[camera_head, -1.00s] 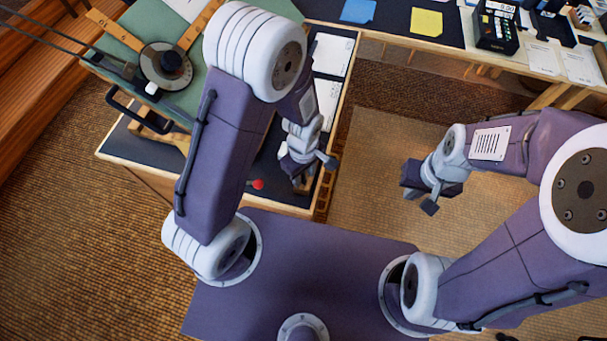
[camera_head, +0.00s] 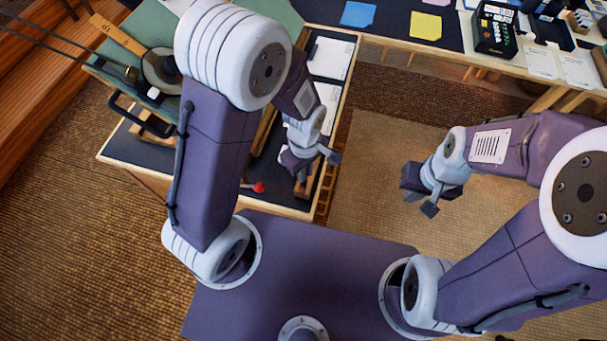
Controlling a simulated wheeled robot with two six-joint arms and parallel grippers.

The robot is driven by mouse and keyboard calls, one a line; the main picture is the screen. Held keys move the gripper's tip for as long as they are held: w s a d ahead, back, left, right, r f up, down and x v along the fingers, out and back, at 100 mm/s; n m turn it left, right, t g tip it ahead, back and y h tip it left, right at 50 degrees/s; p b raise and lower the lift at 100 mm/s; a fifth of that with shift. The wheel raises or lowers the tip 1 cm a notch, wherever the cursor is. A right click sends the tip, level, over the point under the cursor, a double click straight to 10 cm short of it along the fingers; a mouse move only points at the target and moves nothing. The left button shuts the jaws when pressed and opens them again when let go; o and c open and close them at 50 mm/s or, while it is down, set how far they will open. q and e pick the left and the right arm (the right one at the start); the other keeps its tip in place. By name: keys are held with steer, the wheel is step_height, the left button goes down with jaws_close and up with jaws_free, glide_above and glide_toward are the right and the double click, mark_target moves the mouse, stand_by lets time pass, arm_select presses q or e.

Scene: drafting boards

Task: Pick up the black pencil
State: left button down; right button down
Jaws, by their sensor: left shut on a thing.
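My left gripper (camera_head: 308,165) is low over the dark top of the left drafting table (camera_head: 270,195), near its right edge. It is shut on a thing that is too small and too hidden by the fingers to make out. I cannot pick out the black pencil anywhere, so I cannot tell whether it is what the gripper holds. My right gripper (camera_head: 420,198) is open and empty over the floor mat, apart from any table.
A red ball-like knob (camera_head: 259,187) is left of my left gripper. White sheets (camera_head: 330,58) lie beyond it. The green board (camera_head: 150,40) carries a wooden drafting arm (camera_head: 115,32). A back desk holds a blue note (camera_head: 358,13), a yellow note (camera_head: 425,25) and a black device (camera_head: 495,28).

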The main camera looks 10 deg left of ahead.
arm_select(q)
steer(key=s+d+r, duration=0.6)
steer(key=d, duration=0.3)
steer(key=shift+s+d+r+p, duration=0.15)
steer(key=shift+d+r+p, duration=0.1)
steer(key=shift+p, duration=0.1)
stand_by(1.2)
